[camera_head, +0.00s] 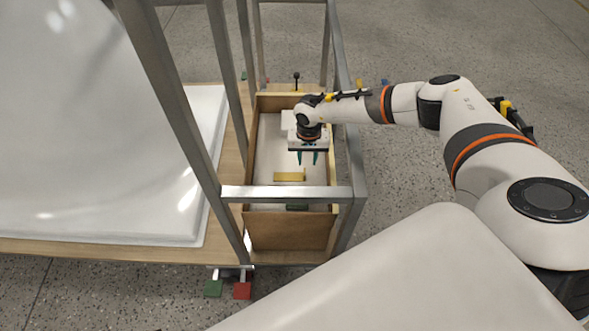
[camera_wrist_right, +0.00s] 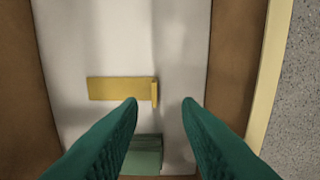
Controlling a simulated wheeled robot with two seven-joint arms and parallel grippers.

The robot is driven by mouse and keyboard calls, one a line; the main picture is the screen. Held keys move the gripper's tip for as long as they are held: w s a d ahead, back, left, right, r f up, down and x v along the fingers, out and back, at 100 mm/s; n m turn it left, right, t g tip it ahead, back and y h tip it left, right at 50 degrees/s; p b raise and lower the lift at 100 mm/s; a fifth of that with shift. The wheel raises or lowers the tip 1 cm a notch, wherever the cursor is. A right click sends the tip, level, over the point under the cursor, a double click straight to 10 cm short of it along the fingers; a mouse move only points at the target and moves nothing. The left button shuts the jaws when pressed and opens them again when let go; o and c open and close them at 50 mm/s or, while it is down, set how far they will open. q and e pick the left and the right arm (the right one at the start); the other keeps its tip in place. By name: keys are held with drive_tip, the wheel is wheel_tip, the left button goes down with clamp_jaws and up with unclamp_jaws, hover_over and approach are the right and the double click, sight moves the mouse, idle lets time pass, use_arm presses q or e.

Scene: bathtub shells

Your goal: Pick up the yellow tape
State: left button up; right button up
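The yellow tape (camera_head: 289,176) lies on the pale floor of an open wooden box (camera_head: 286,232). In the right wrist view the yellow tape (camera_wrist_right: 118,89) is a flat strip with a raised end on its right. My right gripper (camera_head: 308,160) is over the box, pointing down, with its green fingers apart. In the right wrist view the fingers of my right gripper (camera_wrist_right: 162,102) are open with nothing between them; the tape's raised end shows just beyond the left fingertip. My left gripper is not in view.
A green block (camera_wrist_right: 143,154) lies in the box near the tape. Metal frame bars (camera_head: 287,193) cross and rise around the box. A large white tub shell (camera_head: 95,120) fills the left. The speckled floor (camera_head: 430,45) is open behind.

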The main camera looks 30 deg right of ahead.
sight(289, 174)
drive_tip(key=f, duration=0.1)
drive_tip(key=f+b, duration=0.1)
drive_tip(key=f, duration=0.3)
drive_tip(key=shift+w+a, duration=0.1)
drive_tip(key=shift+a, duration=0.25)
drive_tip(key=shift+f, duration=0.35)
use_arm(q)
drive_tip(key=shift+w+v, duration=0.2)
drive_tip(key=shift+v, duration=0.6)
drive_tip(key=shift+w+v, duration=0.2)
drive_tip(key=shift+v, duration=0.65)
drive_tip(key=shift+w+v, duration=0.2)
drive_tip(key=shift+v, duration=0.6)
use_arm(e)
clamp_jaws()
